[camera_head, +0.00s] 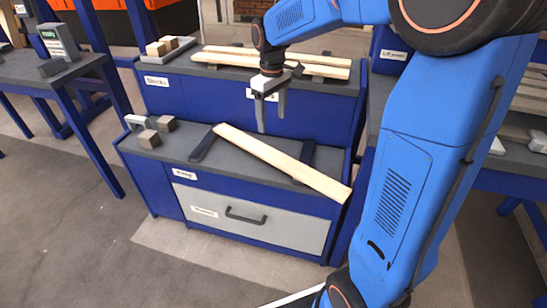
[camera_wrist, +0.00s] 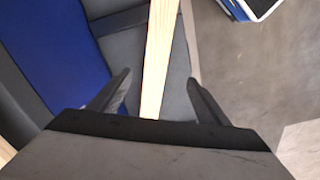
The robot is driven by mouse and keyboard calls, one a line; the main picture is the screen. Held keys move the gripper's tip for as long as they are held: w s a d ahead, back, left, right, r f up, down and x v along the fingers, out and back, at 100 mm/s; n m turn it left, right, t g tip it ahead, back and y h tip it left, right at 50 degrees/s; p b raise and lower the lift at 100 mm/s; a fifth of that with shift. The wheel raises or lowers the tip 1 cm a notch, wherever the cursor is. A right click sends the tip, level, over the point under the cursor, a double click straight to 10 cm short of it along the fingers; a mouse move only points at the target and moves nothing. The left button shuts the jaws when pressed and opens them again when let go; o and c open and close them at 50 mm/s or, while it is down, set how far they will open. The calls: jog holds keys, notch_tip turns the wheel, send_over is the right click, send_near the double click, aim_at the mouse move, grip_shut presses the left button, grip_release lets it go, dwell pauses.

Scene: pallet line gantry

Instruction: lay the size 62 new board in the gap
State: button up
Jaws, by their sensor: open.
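A long pale board (camera_head: 284,162) lies slantwise across two dark supports on the lower shelf. No size mark on it can be read. My gripper (camera_head: 271,122) points down, open and empty, above and behind this board. In the wrist view the board (camera_wrist: 159,45) runs between the two spread fingers (camera_wrist: 158,80), and neither finger appears to touch it. More pale boards (camera_head: 317,59) lie on the upper deck behind, partly hidden by my gripper and arm. I cannot tell for sure where the gap is.
Small wooden blocks (camera_head: 149,139) sit at the left of the lower shelf, and others (camera_head: 156,49) at the upper deck's left. A grey drawer (camera_head: 248,218) is shut below. A side table (camera_head: 52,68) with a device stands left. Open floor (camera_head: 60,230) lies at front left.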

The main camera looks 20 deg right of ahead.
send_over(274, 155)
jog(key=f, duration=0.9)
jog(key=shift+s+a+f, duration=0.25)
jog(key=shift+a+f, duration=0.1)
jog(key=shift+f, duration=0.05)
jog(key=shift+w+d+f, duration=0.15)
jog(key=shift+f, duration=1.2)
jog(key=shift+w+d+f, duration=0.1)
jog(key=shift+d+f, duration=0.05)
jog(key=shift+f, duration=1.15)
jog(key=c, duration=1.4)
